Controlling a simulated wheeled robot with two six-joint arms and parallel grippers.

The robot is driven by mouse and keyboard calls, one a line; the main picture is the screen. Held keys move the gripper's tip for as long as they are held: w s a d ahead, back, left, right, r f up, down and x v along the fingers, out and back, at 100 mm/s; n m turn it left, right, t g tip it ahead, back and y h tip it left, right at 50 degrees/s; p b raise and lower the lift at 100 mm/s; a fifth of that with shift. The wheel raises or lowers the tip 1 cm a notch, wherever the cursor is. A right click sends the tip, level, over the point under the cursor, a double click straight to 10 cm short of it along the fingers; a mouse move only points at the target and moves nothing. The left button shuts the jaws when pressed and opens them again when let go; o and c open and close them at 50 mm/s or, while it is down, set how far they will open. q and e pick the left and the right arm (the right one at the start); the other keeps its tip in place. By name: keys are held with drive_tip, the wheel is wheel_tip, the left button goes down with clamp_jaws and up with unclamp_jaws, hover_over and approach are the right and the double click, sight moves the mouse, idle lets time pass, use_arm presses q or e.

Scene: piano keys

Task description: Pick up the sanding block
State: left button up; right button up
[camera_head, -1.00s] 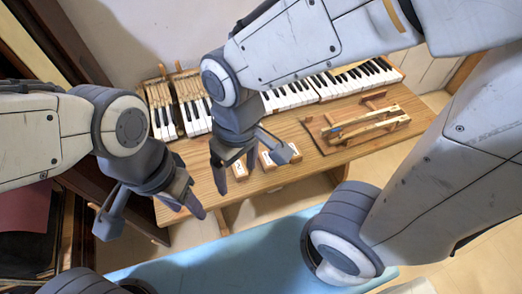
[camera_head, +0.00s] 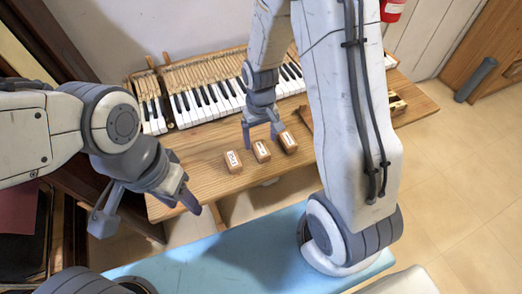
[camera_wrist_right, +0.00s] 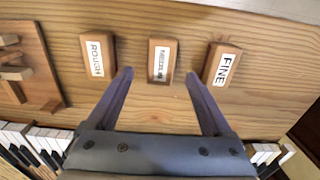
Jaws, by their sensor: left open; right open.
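Three wooden sanding blocks with white labels stand in a row on the wooden table. In the right wrist view they read ROUGH (camera_wrist_right: 97,57), MEDIUM (camera_wrist_right: 162,61) and FINE (camera_wrist_right: 222,64). In the head view FINE (camera_head: 232,161) is at the left, MEDIUM (camera_head: 262,151) in the middle and ROUGH (camera_head: 288,142) at the right. My right gripper (camera_head: 262,140) is open and empty, on the keyboard side of the row. In its wrist view the fingers (camera_wrist_right: 158,76) point at MEDIUM, one tip to each side. My left gripper (camera_head: 150,208) is open and empty, left of the blocks.
A piano keyboard (camera_head: 213,100) lies along the table's back. A wooden frame (camera_wrist_right: 30,65) lies beside ROUGH, mostly hidden by my right arm in the head view. Bare table (camera_head: 190,178) lies left of the blocks. A light-blue surface (camera_head: 240,250) is in front.

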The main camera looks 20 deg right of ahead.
sight(260, 147)
wheel_tip(260, 147, down, 5)
drive_tip(key=shift+r, duration=0.2)
drive_tip(key=shift+c, duration=0.3)
clamp_jaws()
drive_tip(key=shift+r, duration=0.1)
drive_tip(key=shift+r, duration=0.55)
wheel_tip(260, 147, up, 2)
drive_tip(key=shift+r, duration=0.25)
drive_tip(key=s+d+r, duration=0.6)
drive_tip(key=d+r, duration=0.1)
drive_tip(key=d, duration=0.3)
drive_tip(key=shift+r, duration=0.15)
